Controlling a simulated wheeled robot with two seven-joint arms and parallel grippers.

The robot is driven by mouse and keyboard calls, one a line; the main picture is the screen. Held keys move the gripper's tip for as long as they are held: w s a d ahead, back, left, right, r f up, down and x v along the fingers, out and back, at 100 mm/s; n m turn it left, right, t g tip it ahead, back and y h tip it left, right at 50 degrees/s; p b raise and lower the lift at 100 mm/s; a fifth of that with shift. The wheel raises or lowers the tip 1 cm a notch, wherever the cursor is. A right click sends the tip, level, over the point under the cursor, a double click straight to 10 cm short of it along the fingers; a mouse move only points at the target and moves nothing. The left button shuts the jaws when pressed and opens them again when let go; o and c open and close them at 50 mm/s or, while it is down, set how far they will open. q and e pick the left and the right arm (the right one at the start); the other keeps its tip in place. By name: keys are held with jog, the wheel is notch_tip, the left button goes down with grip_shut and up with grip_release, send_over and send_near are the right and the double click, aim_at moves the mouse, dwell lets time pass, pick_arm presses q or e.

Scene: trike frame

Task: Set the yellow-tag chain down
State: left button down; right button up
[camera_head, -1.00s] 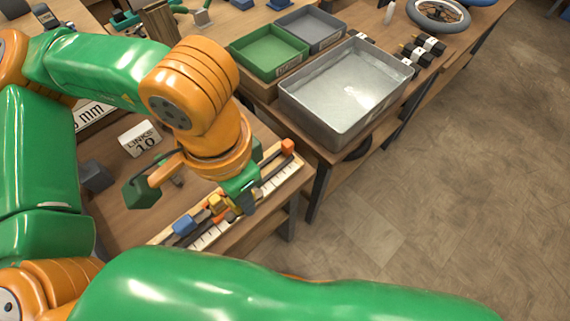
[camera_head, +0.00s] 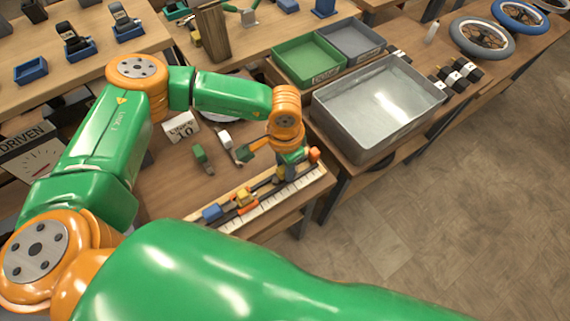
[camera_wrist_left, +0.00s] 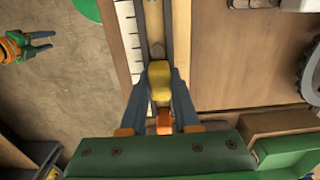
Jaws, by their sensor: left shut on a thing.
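My left gripper (camera_head: 283,178) points down over the ruler fixture on the front edge of the table. In the left wrist view its two fingers (camera_wrist_left: 160,85) are shut on the yellow tag (camera_wrist_left: 160,78). The chain itself is largely hidden by the fingers and the fixture. The fixture (camera_head: 262,206) has a white scale, a dark rail, a blue block (camera_head: 212,213), a yellow piece with orange parts (camera_head: 243,197) and an orange end block (camera_head: 315,154). My right gripper (camera_wrist_left: 44,42) shows in the left wrist view with its fingers apart, over the floor.
A "LINKS 10" card (camera_head: 181,129) stands behind the fixture, near a green-tagged piece (camera_head: 200,156) and a white-tagged piece (camera_head: 226,140). Green (camera_head: 282,49) and grey metal (camera_head: 322,120) trays lie to the right. Bare tabletop (camera_head: 165,185) lies left of the fixture.

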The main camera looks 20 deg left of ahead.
pick_arm(q)
jog(key=shift+f, duration=0.2)
jog(key=c, duration=0.7)
grip_release()
jog(key=shift+r, duration=0.1)
jog(key=shift+o, duration=0.2)
jog(key=shift+r, duration=0.2)
notch_tip(320, 180, up, 12)
jog(key=b, duration=0.2)
